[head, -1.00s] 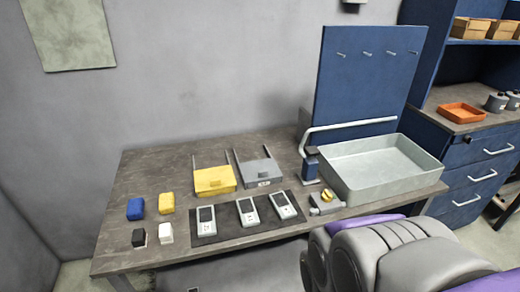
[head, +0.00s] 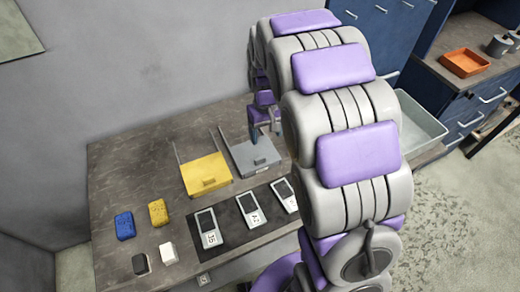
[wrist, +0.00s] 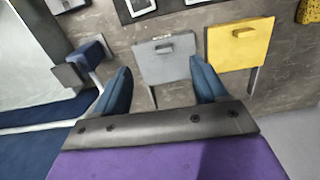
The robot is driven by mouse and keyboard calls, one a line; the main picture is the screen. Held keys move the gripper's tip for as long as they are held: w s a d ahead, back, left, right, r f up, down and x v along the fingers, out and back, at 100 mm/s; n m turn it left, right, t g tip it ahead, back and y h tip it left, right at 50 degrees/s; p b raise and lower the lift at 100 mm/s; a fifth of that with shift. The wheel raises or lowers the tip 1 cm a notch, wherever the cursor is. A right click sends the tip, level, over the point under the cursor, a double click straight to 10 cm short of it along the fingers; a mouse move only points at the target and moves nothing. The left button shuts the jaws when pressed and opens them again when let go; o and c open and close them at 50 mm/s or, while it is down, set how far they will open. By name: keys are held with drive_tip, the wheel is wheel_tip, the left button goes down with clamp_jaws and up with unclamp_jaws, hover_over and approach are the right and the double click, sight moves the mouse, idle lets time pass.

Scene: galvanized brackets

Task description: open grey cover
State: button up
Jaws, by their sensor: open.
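The grey cover (head: 253,157) lies flat on the table, with a small raised handle near its front edge and thin rails behind it. In the wrist view the grey cover (wrist: 165,62) shows between and just beyond my two fingers, with its handle on the far side. My gripper (head: 265,128) is open and empty, at the rear right of the grey cover in the head view. In the wrist view my gripper (wrist: 162,80) has its blue fingers spread apart. I cannot tell its height above the cover, and I see no contact.
A yellow cover (head: 206,174) lies left of the grey one. Several handheld devices rest on a dark mat (head: 226,221) in front. Blue (head: 125,225), yellow (head: 158,212), black (head: 140,264) and white (head: 168,253) blocks sit at left. My arm partly hides a grey bin (head: 424,125).

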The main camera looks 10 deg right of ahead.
drive_tip(key=p, duration=0.1)
hover_over(260, 158)
drive_tip(key=f, duration=0.2)
wheel_tip(260, 158, down, 17)
drive_tip(key=shift+s+a+f+b, duration=0.1)
drive_tip(key=shift+s+b, duration=0.05)
drive_tip(key=shift+b, duration=0.55)
drive_tip(key=shift+c, duration=0.4)
clamp_jaws()
